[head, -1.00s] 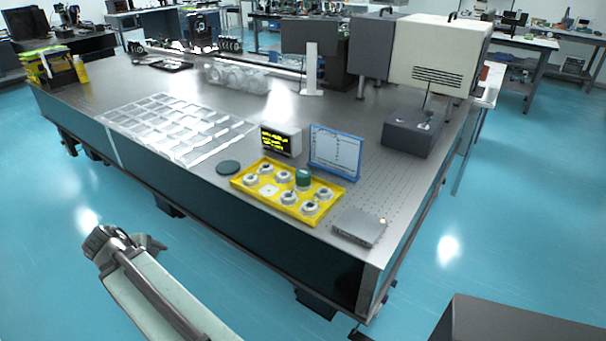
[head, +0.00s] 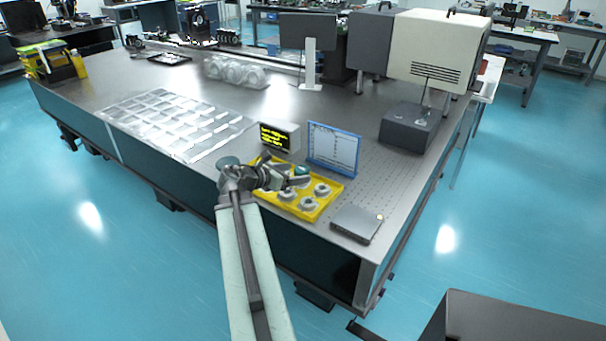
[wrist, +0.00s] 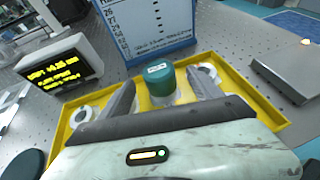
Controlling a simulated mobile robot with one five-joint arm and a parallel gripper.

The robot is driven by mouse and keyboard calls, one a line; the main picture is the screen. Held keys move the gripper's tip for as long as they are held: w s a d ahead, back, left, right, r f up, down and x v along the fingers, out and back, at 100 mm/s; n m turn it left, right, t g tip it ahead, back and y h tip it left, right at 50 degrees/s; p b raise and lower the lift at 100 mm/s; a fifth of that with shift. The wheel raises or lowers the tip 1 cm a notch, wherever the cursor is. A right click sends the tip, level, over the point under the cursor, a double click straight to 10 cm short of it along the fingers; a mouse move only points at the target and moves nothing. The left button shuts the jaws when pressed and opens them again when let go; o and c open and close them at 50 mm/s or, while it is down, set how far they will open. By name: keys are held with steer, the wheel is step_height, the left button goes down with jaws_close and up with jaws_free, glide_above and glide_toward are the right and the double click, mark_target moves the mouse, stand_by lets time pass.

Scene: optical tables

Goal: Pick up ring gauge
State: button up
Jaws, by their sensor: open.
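Several pale metal rings sit in a yellow tray; I take these to be the ring gauges. One ring (head: 321,190) shows in the head view, and two flank a green cylinder with a white label (wrist: 160,82) in the wrist view. The yellow tray (head: 334,203) lies near the table's front edge. My gripper (head: 291,177) is over the tray's left and back part and hides some rings. In the wrist view my gripper (wrist: 160,79) is open, its fingers on either side of the green cylinder in the picture. Contact cannot be told.
A small display with yellow text (head: 280,137) and a blue-framed board (head: 333,148) stand behind the tray. A flat grey box (head: 357,223) lies to its right. A dark round disc (head: 228,162) is to its left. A large compartment grid (head: 170,122) lies further left.

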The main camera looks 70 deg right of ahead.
mark_target(307, 170)
steer(key=b+x, duration=0.1)
steer(key=x, duration=0.5)
steer(key=shift+s+d+f+b, duration=0.1)
steer(key=shift+d+b, duration=0.3)
steer(key=shift+a, duration=0.1)
jaws_close()
step_height(307, 170, up, 11)
steer(key=p, duration=1)
steer(key=shift+f, duration=0.35)
